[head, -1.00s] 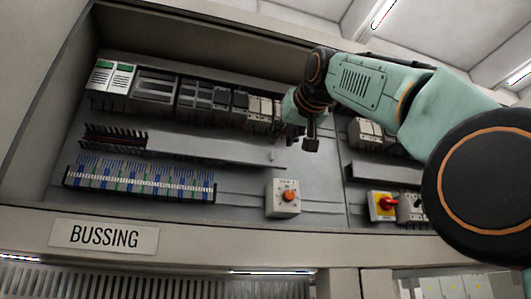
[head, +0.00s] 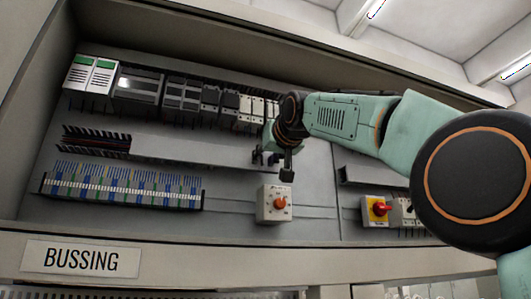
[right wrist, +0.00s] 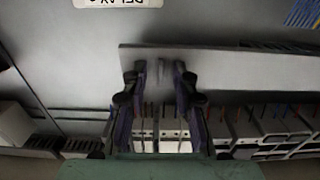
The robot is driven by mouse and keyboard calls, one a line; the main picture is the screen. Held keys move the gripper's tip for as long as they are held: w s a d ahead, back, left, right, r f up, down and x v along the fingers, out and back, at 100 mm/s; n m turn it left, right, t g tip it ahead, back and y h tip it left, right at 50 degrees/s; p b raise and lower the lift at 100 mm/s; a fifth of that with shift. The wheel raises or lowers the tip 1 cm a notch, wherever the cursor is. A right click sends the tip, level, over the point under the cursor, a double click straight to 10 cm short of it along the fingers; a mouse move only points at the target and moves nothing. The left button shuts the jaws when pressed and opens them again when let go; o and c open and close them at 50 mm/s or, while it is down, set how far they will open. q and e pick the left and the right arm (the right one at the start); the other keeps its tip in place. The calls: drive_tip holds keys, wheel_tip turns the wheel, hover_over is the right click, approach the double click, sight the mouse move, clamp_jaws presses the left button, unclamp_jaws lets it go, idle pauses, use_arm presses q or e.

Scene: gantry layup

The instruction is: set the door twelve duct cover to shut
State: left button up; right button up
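The duct cover (head: 190,150) is a long grey strip on the middle duct of the panel in the head view. It lies over the right part of the duct; the slotted left part (head: 95,140) is bare. In the right wrist view the cover (right wrist: 235,70) is a pale band across the picture. My right gripper (head: 265,158) is at the cover's right end in the head view. In the right wrist view its two fingers (right wrist: 158,75) are apart over that end. Whether they touch the cover cannot be told. My left gripper is not in view.
Modules (head: 135,90) line the rail above the duct. A terminal strip (head: 120,188) runs below it. A box with an orange knob (head: 275,204) sits just under my right gripper. A red and yellow switch (head: 378,210) is further right. A sign reads BUSSING (head: 72,259).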

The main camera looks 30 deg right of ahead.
drive_tip(key=shift+s+a+r, duration=0.1)
drive_tip(key=shift+s+r, duration=0.05)
drive_tip(key=shift+s, duration=0.3)
drive_tip(key=shift+w, duration=0.4)
clamp_jaws()
